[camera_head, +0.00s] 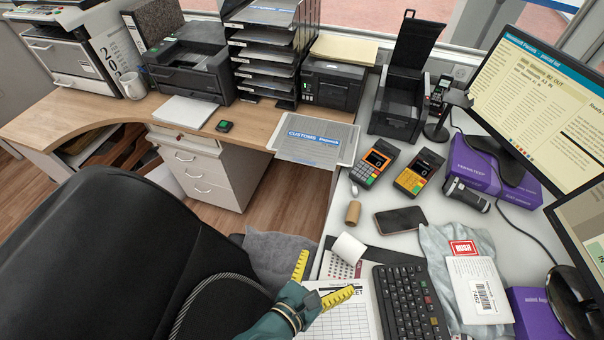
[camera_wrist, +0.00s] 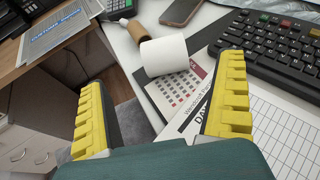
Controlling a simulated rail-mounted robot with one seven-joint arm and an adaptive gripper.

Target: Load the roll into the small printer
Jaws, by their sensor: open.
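The white paper roll (camera_head: 348,248) lies on its side on the counter near its left edge, partly over a calendar sheet. In the wrist view the roll (camera_wrist: 164,56) lies beyond and between my fingers, nearer the right one. My gripper (camera_head: 320,279) is open and empty, low over the papers just in front of the roll; its yellow ribbed fingers (camera_wrist: 162,92) stand wide apart in the wrist view. The small printer looks to be the black box (camera_head: 397,104) with its lid raised, at the back of the counter; its inside is dark.
A brown cylinder (camera_head: 353,212) lies just behind the roll, and a phone (camera_head: 401,220) lies to its right. A keyboard (camera_head: 409,300) is right of my gripper. Two card terminals (camera_head: 374,163) stand between roll and printer. A large black printer (camera_head: 333,82) is left of the small one.

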